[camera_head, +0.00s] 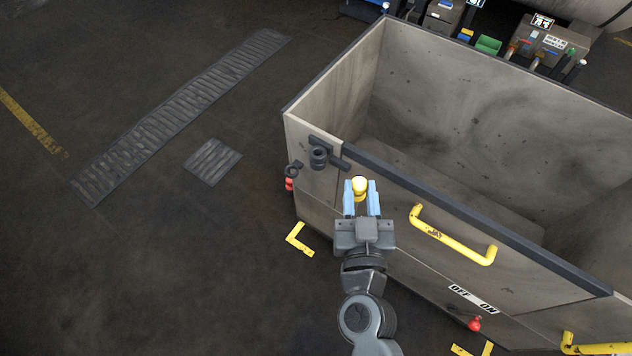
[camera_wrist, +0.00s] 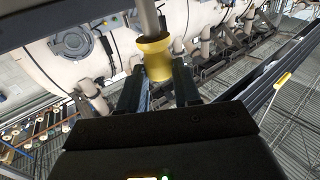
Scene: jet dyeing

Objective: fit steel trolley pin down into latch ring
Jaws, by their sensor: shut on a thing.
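My gripper (camera_head: 361,196) is in front of the trolley's near wall, its light-blue fingers shut on the yellow grip (camera_head: 359,186) of the pin. In the wrist view the yellow grip (camera_wrist: 155,58) sits between the dark fingertips, with the grey steel pin shaft (camera_wrist: 148,18) running out past the top edge. The pin's tip is hidden in both views. A dark latch bracket with a ring-shaped part (camera_head: 318,157) is at the trolley's left corner, left of and above my gripper in the head view. A second small dark ring (camera_head: 293,169) sticks out beside it. The pin is apart from both.
The large grey open trolley (camera_head: 450,187) fills the right side. Its yellow handle (camera_head: 452,236) is close right of my gripper. Floor grates (camera_head: 214,161) lie left, where the dark floor is clear. Equipment stands behind the trolley.

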